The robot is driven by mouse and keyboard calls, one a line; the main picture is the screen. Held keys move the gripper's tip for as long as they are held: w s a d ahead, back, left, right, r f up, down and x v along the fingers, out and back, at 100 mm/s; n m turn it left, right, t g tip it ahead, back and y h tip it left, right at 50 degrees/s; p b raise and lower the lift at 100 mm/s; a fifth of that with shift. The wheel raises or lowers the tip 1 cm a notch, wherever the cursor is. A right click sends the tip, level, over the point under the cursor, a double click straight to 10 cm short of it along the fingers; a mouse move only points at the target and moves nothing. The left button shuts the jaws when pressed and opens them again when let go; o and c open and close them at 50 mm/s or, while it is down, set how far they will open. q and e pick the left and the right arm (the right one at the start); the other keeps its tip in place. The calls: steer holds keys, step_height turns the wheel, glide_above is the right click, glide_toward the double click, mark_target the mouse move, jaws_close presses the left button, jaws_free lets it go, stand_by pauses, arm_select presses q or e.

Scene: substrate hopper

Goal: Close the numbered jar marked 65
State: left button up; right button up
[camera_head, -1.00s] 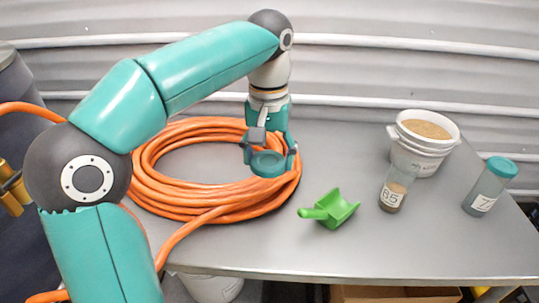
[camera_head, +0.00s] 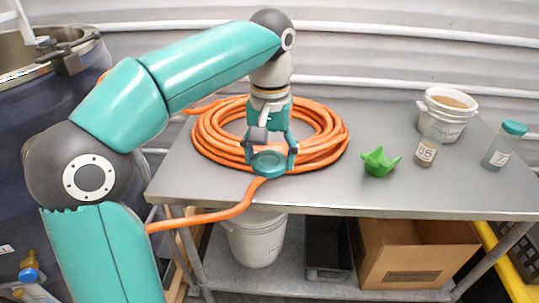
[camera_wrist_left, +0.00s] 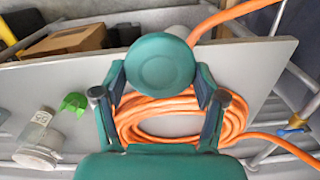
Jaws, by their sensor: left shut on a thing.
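My left gripper (camera_head: 271,155) is shut on a round teal lid (camera_head: 269,166), held in front of the orange hose coil in the head view. The lid also shows between the fingers in the left wrist view (camera_wrist_left: 160,64). The clear jar marked 65 (camera_head: 427,150) stands upright and without a lid at the right of the table, with brown material inside. It also shows at the left of the left wrist view (camera_wrist_left: 41,117). My left gripper is well left of this jar. My right gripper is not in view.
Another jar (camera_head: 498,153) with a teal lid stands at the far right. A white bucket (camera_head: 441,124) of grain stands behind jar 65. A green scoop (camera_head: 380,163) lies left of that jar. The orange hose coil (camera_head: 210,138) covers the table's left part. A dark drum (camera_head: 60,150) stands left.

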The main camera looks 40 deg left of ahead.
arm_select(q)
steer(key=w+d+f+m, duration=0.2)
steer(key=w+d+f, duration=0.1)
steer(key=f, duration=0.7)
steer(key=w+d+f+m, duration=0.2)
steer(key=d+f, duration=0.4)
steer(key=f, duration=0.5)
steer(key=w+d+f+m, duration=0.2)
steer(key=w+d+f, duration=0.2)
steer(key=f, duration=0.6)
steer(key=shift+w+d+f, duration=0.25)
steer(key=shift+d+f, duration=0.05)
steer(key=shift+d, duration=0.25)
